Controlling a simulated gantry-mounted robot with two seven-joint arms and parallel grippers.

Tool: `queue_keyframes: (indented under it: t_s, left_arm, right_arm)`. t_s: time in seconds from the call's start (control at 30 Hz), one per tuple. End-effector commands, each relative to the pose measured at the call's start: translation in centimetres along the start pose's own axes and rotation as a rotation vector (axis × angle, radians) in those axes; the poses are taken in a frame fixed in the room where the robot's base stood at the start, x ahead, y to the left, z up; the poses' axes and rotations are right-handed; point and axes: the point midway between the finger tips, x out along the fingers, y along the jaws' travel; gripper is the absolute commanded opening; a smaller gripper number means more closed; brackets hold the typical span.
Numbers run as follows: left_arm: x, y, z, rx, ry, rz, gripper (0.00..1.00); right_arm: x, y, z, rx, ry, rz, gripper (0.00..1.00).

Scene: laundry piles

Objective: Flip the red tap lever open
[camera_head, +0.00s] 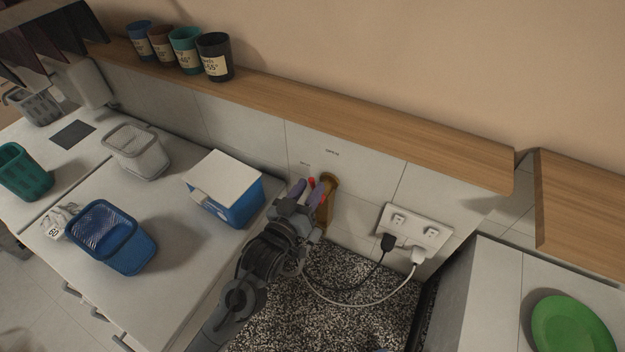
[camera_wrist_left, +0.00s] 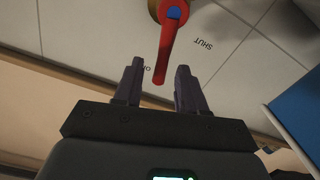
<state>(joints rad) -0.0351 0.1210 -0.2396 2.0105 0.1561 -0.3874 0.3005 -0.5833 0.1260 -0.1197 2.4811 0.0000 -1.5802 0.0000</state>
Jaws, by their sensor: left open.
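The red tap lever (camera_head: 311,183) is on a brass tap (camera_head: 329,186) at the tiled wall, below the wooden shelf. In the left wrist view the lever (camera_wrist_left: 166,50) runs from a blue-centred hub at the top down toward my fingers. My left gripper (camera_head: 308,190) is open at the tap. In the wrist view the lever's free end lies between the two fingertips (camera_wrist_left: 158,72); I cannot tell whether either finger touches it. "SHUT" is printed on the wall (camera_wrist_left: 203,45) beside the lever; another label is partly hidden behind it. My right gripper is not in view.
A blue box with a white lid (camera_head: 226,187) stands left of the tap. A socket plate (camera_head: 414,228) with two plugs and hanging cables is to the right. The wooden shelf (camera_head: 330,120) runs above. Blue (camera_head: 127,256) and grey baskets stand on the left counter.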

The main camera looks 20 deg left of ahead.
Motion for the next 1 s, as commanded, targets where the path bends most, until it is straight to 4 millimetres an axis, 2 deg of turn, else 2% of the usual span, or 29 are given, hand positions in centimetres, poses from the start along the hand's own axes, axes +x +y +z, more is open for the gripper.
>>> queue_keyframes:
  t_s: [0.2,0.6,0.87,1.0]
  left_arm:
    - [2.0,0.0,-0.1,0.0,0.0,0.0,0.4]
    - [2.5,0.0,0.1,-0.001,0.0,0.0,0.4]
    - [2.5,0.0,0.1,0.0,-0.001,0.0,0.01]
    - [2.5,0.0,0.1,0.0,-0.001,0.0,0.0]
  right_arm:
    - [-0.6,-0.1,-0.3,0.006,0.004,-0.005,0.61]
    - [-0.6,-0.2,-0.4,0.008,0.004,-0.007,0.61]
    - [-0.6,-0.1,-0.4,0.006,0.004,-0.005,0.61]
    - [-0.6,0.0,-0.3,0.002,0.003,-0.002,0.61]
